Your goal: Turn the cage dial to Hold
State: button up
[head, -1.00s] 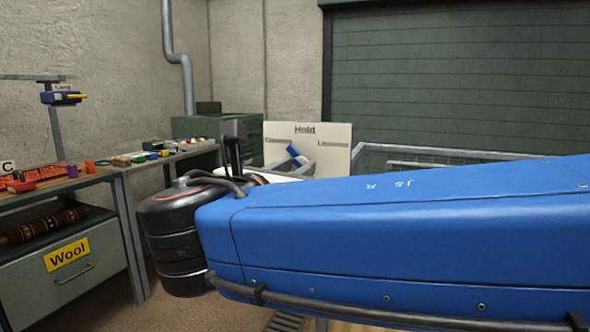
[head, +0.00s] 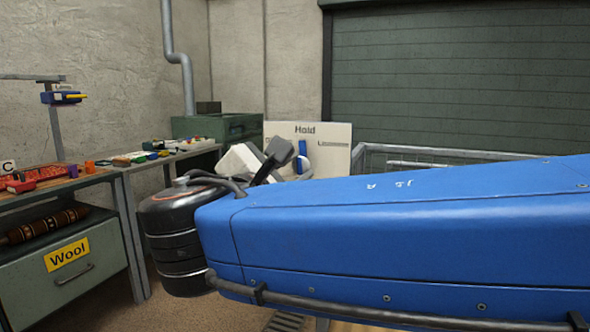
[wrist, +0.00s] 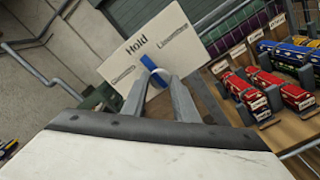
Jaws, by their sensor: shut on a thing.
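The dial's white board (head: 335,135) stands upright in the head view, with "Hold" at the top and smaller labels at the left and right. Its blue dial handle (head: 302,148) stands about upright, its upper end below "Hold". In the wrist view the board (wrist: 172,27) is tilted by my camera, and the blue handle (wrist: 150,63) points toward "Hold". My gripper (wrist: 158,77) is shut on the handle, with a grey finger on each side. My blue arm hides the lower board in the head view.
A metal railing (head: 420,152) is right of the board. The wrist view shows red rolls (wrist: 245,90) on a wooden shelf at the right.

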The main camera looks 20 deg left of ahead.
jog(key=shift+m, duration=0.5)
jog(key=o, duration=1)
jog(key=shift+s, duration=0.15)
jog(key=s, duration=0.5)
jog(key=s+a, duration=0.1)
jog(key=s, duration=1.1)
jog(key=shift+a, duration=0.2)
